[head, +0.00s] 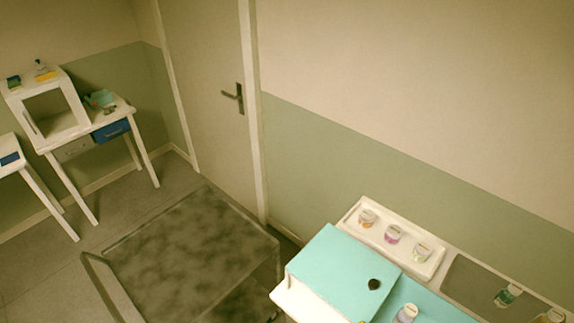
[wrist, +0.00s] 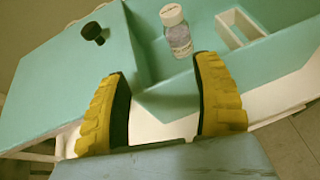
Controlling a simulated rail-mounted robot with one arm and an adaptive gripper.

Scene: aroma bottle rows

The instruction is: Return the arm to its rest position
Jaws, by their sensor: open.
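My gripper (wrist: 160,88) shows in the wrist view with its two yellow ridged fingers spread apart. Nothing is between them. Beyond the fingers is a teal surface (wrist: 50,90) with a raised block, and a white-capped bottle (wrist: 178,35) stands upright on the lower part. The bottle is apart from the fingers.
In the head view, a white rack (head: 376,248) holds three small jars by the wall. A teal box (head: 335,265) with a dark knob (head: 374,284) stands in front. A dark glassy table (head: 195,250) is left of it. A white stand (head: 60,105) and a door (head: 210,100) are farther back.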

